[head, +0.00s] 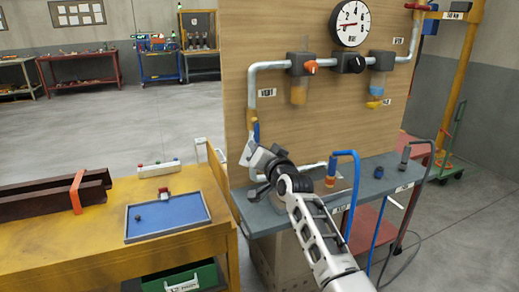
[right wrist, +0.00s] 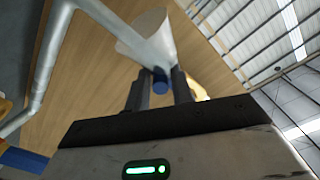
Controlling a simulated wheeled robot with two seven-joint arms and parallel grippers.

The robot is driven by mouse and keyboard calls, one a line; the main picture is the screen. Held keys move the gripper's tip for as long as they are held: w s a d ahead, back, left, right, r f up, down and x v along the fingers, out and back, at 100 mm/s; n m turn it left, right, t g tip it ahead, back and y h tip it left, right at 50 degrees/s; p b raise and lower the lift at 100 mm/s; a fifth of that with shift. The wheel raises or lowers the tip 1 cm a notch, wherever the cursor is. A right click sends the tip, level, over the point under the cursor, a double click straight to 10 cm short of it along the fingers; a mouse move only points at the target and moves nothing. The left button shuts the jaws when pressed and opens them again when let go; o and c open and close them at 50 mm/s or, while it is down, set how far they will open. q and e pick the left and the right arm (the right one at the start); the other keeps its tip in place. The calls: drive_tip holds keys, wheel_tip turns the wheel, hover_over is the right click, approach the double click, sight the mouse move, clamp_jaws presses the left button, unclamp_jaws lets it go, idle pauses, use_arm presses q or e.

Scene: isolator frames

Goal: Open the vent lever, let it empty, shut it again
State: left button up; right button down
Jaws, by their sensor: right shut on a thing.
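The vent line is a grey pipe (head: 252,88) running down the left side of a wooden panel, beside a VENT label (head: 268,92). A small yellow part (head: 256,132) shows low on that pipe. My right gripper (head: 256,148) is at the pipe's lower end. In the right wrist view its fingers (right wrist: 159,92) are shut on a blue round-ended piece (right wrist: 160,80), which looks like the vent lever's handle. A pale cone-shaped fitting (right wrist: 148,38) is behind it. The lever's angle is mostly hidden. A round gauge (head: 350,23) has its needle pointing left. My left gripper is not in view.
Blue (head: 351,185) and grey hoses rise from the grey bench (head: 375,190). A yellow table (head: 90,240) with a blue tray (head: 166,238) stands left.

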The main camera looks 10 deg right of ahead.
drive_tip(key=shift+w+d+r, duration=0.1)
drive_tip(key=shift+d+r, duration=0.15)
drive_tip(key=shift+r, duration=0.25)
drive_tip(key=c, duration=1.4)
unclamp_jaws()
drive_tip(key=shift+c, duration=0.2)
drive_tip(key=shift+o, duration=0.4)
drive_tip(key=shift+f, duration=0.15)
drive_tip(key=shift+a+f, duration=0.1)
drive_tip(key=v, duration=1.6)
drive_tip(key=shift+f, duration=0.15)
drive_tip(key=shift+c, duration=0.4)
